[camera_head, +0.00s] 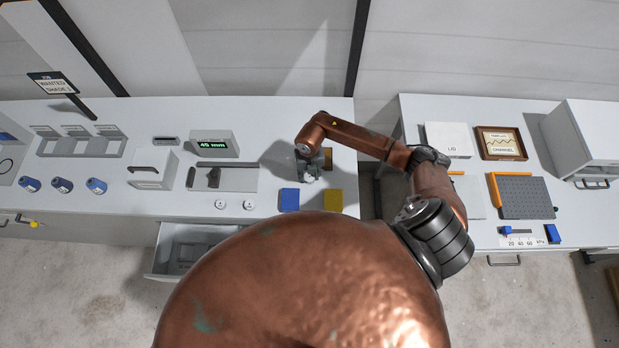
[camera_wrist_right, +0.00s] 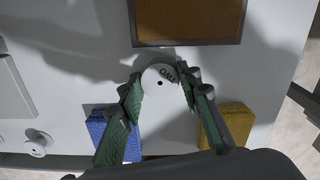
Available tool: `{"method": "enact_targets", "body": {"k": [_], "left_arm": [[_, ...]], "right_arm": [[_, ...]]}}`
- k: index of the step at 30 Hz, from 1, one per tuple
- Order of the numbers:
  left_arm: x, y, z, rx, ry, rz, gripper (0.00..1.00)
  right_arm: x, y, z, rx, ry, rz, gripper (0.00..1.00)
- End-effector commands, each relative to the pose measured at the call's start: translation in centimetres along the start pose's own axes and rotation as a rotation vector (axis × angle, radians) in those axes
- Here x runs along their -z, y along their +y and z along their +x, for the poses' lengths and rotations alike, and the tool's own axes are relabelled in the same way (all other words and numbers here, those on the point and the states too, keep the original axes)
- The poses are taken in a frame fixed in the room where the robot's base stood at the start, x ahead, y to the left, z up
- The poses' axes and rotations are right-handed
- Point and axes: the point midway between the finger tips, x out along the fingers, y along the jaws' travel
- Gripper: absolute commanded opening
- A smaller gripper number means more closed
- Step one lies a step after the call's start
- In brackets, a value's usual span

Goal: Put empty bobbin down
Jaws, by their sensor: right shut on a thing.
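My right gripper (camera_head: 308,176) is low over the right end of the left table, reaching down from the bent copper arm. In the right wrist view its green fingers (camera_wrist_right: 161,84) are shut on a white round bobbin (camera_wrist_right: 160,98) with a dark centre hole and dark lettering on its rim. No thread shows on it. I cannot tell if it touches the table. In the head view the gripper mostly hides it. A brown-bottomed, dark-framed tray (camera_wrist_right: 190,42) lies just beyond the bobbin; it shows partly in the head view (camera_head: 327,157). My left gripper is out of view.
A blue block (camera_head: 289,200) and a yellow block (camera_head: 333,201) stand close in front of the gripper. Two white bobbins (camera_head: 220,204) (camera_head: 248,205) lie left of them. A display box (camera_head: 214,144) stands behind. A gap separates the right table (camera_head: 480,232). A drawer (camera_head: 190,250) hangs open.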

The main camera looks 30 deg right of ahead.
Motion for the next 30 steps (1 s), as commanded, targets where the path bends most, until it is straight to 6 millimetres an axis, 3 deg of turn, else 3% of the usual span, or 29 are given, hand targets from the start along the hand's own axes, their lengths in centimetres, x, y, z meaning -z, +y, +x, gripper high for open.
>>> {"method": "enact_targets", "body": {"k": [3,13,19,27,30], "left_arm": [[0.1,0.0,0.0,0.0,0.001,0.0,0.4],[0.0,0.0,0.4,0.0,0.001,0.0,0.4],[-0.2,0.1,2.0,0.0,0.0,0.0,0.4],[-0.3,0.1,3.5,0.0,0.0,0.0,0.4],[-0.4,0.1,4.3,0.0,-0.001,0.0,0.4]], "right_arm": [[0.0,0.0,0.0,0.0,0.0,0.0,0.18],[-0.1,0.0,-0.5,0.0,-0.002,-0.001,0.18],[-0.2,0.0,-3.0,0.0,-0.007,-0.003,0.18],[5.0,1.1,-9.1,-0.001,-0.006,-0.006,0.18],[7.7,1.8,-10.0,-0.002,-0.002,-0.008,0.18]]}}
